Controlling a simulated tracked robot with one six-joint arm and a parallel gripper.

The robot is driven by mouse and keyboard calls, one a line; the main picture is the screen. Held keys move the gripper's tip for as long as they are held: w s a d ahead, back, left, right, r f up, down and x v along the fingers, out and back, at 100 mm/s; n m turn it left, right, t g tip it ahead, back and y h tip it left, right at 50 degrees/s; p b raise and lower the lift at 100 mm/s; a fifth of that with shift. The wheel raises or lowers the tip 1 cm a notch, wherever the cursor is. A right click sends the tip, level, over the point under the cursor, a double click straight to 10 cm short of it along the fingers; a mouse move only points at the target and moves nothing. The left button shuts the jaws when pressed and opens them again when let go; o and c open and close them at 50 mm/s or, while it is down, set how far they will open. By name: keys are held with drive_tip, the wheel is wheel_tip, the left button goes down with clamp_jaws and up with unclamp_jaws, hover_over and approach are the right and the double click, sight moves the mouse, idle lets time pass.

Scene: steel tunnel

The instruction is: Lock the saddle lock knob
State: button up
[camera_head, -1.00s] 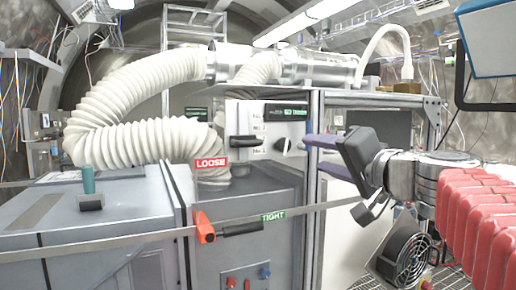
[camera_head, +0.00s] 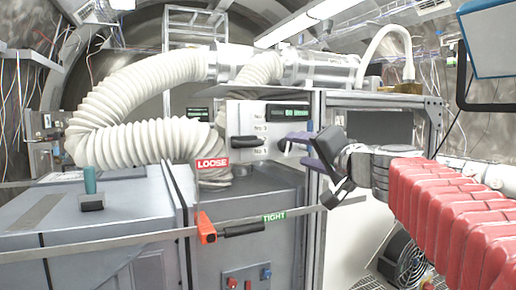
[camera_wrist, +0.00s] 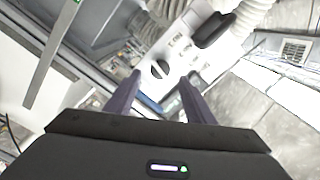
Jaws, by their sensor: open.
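A white panel (camera_head: 250,122) stands behind the orange-ended strap. It carries a small round knob with a dark bar, which I take for the saddle lock knob; the knob (camera_wrist: 160,69) shows in the wrist view just ahead of the fingertips, its bar tilted. In the head view it is partly hidden by the fingers. My gripper (camera_wrist: 161,79) is open and empty, its two purple fingers pointing at the panel on either side of the knob's line. In the head view my gripper (camera_head: 295,149) is at the panel's right edge. I cannot tell whether it touches.
A black handle (camera_head: 247,140) sits left of the knob on the panel; a green-lit display (camera_head: 288,113) is above. A frame post (camera_head: 314,200) stands beside my gripper. White ribbed hoses (camera_head: 130,100) fill the left.

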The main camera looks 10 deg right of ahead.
sight(287, 147)
drive_tip(key=shift+x, duration=3.15)
drive_tip(key=shift+c, duration=0.4)
drive_tip(key=c, duration=1)
